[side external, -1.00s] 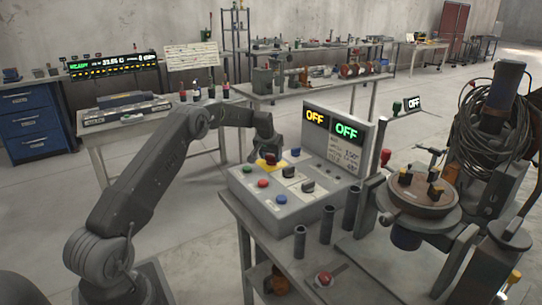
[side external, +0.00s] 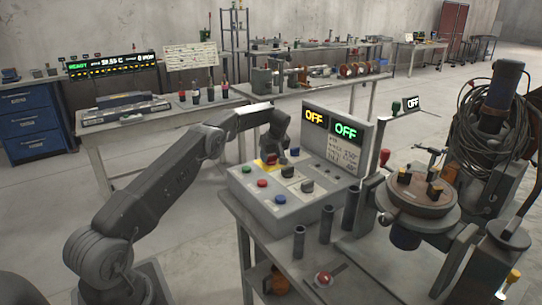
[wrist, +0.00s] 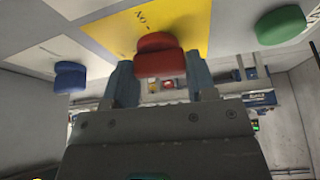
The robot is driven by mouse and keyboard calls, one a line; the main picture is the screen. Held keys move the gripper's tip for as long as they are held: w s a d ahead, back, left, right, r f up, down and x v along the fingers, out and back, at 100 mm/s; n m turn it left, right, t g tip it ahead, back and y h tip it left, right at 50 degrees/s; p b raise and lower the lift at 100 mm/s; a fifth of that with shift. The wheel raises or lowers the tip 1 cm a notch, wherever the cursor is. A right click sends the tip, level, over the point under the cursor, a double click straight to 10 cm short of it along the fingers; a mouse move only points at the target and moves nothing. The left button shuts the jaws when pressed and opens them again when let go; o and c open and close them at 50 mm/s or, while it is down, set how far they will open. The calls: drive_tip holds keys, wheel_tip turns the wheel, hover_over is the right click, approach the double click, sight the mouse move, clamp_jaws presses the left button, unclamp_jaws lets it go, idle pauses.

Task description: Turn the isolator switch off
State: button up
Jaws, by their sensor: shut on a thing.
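The isolator switch shows as a red knob (wrist: 160,58) on a yellow plate (wrist: 192,22), part of the lettering on which is hidden. In the side external view the yellow plate (side external: 262,168) is at the back left of the grey control box, and the knob is mostly covered by my gripper (side external: 271,155). In the wrist view my gripper (wrist: 160,82) has one finger on each side of the knob and is shut on it. The knob's exact angle is hard to tell.
The control box (side external: 268,214) carries other knobs and buttons, including a blue one (wrist: 70,76) and a green one (wrist: 281,25) on either side. Its upright panel has two displays reading OFF, one yellow (side external: 315,118) and one green (side external: 346,131). Short tubes (side external: 327,224) stand in front.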

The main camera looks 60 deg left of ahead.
drive_tip(key=shift+f+n+g, duration=0.1)
drive_tip(key=shift+n+g, duration=0.2)
drive_tip(key=shift+n, duration=0.3)
drive_tip(key=o, duration=0.9)
drive_tip(key=v, duration=1.4)
